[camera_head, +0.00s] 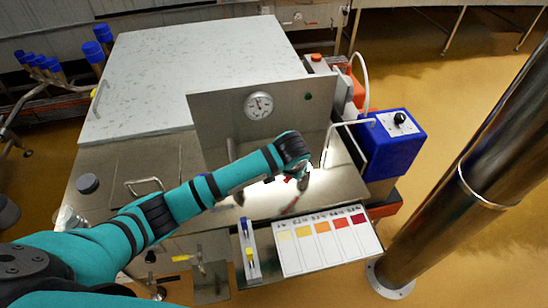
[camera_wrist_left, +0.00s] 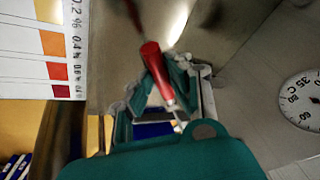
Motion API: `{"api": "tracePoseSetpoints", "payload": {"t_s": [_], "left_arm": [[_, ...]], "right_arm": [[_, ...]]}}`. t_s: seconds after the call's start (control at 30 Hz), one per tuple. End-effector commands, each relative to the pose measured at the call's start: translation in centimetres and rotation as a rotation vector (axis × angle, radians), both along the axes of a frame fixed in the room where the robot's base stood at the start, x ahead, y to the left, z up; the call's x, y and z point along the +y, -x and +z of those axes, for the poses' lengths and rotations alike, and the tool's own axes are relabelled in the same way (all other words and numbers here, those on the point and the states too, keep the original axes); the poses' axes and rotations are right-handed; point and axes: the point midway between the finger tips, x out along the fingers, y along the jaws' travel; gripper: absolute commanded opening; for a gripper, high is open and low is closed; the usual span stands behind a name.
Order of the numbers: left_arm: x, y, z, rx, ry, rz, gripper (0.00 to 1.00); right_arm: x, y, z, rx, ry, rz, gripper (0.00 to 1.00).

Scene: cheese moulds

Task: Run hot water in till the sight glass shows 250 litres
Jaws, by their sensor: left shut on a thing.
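My left arm reaches in from the left across the steel top in the head view. Its gripper (camera_head: 300,176) is low in front of the upright steel panel (camera_head: 215,120). In the left wrist view the gripper (camera_wrist_left: 165,98) is shut on a red handle (camera_wrist_left: 151,60), which sticks out between the fingers; its metal end points toward the palm. What the handle belongs to is hard to tell. A round dial (camera_head: 258,105) is on the panel; it also shows in the left wrist view (camera_wrist_left: 302,98), marked in °C. I cannot make out a sight glass with litre marks. My right gripper is not in view.
A colour chart (camera_head: 325,243) and a narrow holder with blue and yellow parts (camera_head: 249,252) lie at the front edge. A blue box with a black knob (camera_head: 393,143) stands right of the panel. A thick steel column (camera_head: 455,185) rises at the right.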

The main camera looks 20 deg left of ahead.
Motion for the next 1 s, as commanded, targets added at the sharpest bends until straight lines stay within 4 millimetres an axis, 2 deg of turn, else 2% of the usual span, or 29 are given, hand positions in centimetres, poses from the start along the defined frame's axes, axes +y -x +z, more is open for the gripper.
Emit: {"api": "tracePoseSetpoints", "payload": {"t_s": [0.03,0.3,0.7,1.0], "left_arm": [[-0.9,0.3,0.6,0.006,0.006,0.042,0.00],[-3.0,0.4,0.3,0.006,0.006,0.293,0.00],[-5.3,-0.1,0.0,0.003,0.005,0.584,0.00],[-5.9,-0.5,0.0,0.001,0.006,0.682,0.00]], "right_arm": [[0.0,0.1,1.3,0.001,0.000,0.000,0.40],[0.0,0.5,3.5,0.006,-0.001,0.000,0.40],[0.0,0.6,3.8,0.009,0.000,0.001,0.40],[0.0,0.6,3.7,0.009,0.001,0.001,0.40]]}}
